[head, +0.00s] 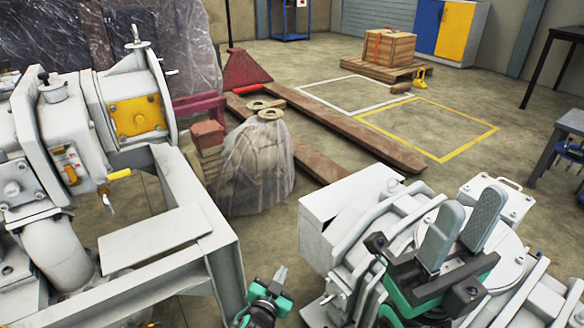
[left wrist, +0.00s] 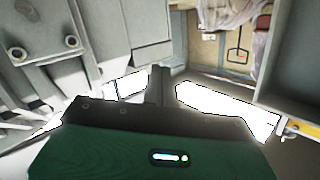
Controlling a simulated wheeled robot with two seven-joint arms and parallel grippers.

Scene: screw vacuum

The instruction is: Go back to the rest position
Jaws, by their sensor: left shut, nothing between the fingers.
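My left gripper (head: 280,275) is at the bottom middle of the head view, a small green and dark shape with its fingers together and empty. It sits between the grey frame of the left machine (head: 155,240) and the white machine (head: 345,210) on the right. In the left wrist view, its green body fills the bottom and its dark fingers (left wrist: 161,82) point up the picture, close together. My right gripper (head: 463,225) is at the lower right of the head view, in front of the white machine. Its two grey finger pads stand apart, with nothing visible between them.
A plastic-wrapped bundle (head: 258,172) stands on the floor beyond my left gripper. Wooden beams (head: 345,133), a pallet with a crate (head: 389,50) and a yellow floor marking (head: 470,145) lie farther back. The floor around the markings is mostly clear.

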